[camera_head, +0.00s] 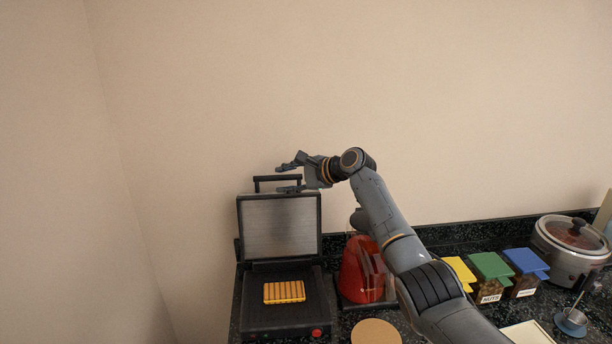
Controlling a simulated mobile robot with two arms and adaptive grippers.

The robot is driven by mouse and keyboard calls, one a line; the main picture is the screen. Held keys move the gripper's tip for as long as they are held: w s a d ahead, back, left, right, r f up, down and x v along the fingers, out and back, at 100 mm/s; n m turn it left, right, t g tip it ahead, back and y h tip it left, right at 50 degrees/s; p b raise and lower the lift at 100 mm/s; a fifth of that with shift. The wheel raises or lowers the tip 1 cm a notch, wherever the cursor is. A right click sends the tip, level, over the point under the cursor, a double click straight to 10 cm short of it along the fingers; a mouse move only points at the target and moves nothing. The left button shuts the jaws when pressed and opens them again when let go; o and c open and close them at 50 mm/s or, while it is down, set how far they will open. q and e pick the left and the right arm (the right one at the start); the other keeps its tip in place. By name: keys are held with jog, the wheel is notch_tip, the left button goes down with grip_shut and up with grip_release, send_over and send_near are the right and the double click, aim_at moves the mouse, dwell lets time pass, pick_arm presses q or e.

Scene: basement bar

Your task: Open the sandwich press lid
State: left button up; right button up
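The sandwich press (258,320) stands at the left end of the dark counter. Its lid (279,228) is raised upright, with the grey inner plate facing me and the handle (277,178) at the top. A yellow ridged item (284,292) lies on the dark lower plate. My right gripper (283,178) is at the top of the lid beside the handle, fingers spread apart with nothing seen between them. Whether a finger touches the handle or lid, I cannot tell. My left gripper is not in view.
A red appliance (361,270) stands just right of the press, partly behind my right arm. A round tan board (375,332), yellow, green (490,267) and blue (526,262) lidded boxes and a slow cooker (570,245) are farther right. The wall is close behind.

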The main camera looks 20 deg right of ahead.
jog(key=v, duration=0.8)
jog(key=shift+a, duration=0.1)
